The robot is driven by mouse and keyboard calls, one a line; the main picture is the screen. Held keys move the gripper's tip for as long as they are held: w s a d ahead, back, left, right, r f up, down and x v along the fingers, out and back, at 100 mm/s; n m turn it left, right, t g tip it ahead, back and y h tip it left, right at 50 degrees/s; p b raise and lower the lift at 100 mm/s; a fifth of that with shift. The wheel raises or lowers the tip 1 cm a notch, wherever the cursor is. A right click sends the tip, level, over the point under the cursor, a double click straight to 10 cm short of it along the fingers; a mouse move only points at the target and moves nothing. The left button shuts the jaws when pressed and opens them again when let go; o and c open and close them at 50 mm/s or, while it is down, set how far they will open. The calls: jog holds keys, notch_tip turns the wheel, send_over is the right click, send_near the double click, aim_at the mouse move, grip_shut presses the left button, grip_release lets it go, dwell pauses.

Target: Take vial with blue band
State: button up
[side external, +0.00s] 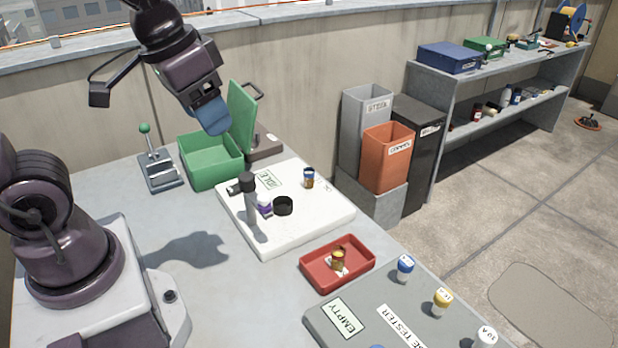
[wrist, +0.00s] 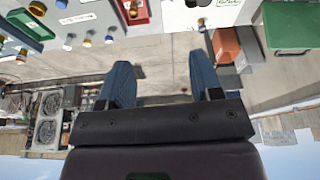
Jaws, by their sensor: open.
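A small amber vial with a blue band (side external: 309,179) stands upright on the white board (side external: 325,212), near its far right edge. My gripper (side external: 211,115) is raised above the green box, to the left of the vial and well apart from it. In the wrist view my gripper's two blue fingers (wrist: 162,85) are spread apart with nothing between them. A second small vial with a yellowish band (side external: 338,259) is in the red tray (side external: 307,274).
The white board also holds a grey post (side external: 250,205), a black ring (side external: 283,206) and a purple-banded item (side external: 265,206). A green box (side external: 212,168) with its lid raised and a lever (side external: 157,165) stand behind. A grey tester panel (side external: 370,308) with coloured knobs is at front right.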

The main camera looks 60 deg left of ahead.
jog(key=w+a+f+n+g, duration=0.1)
jog(key=w+a+f+n, duration=0.1)
jog(key=w, duration=0.4)
jog(key=w+a+f+n+g, duration=0.2)
jog(key=w+a+f, duration=0.1)
jog(key=w, duration=0.2)
jog(key=n, duration=1.3)
send_over(309, 169)
notch_tip(309, 169, down, 9)
jog(key=shift+g, duration=0.3)
notch_tip(309, 169, down, 13)
jog(key=shift+a+r, duration=0.1)
jog(key=shift+r, duration=0.05)
jog(key=c, duration=1)
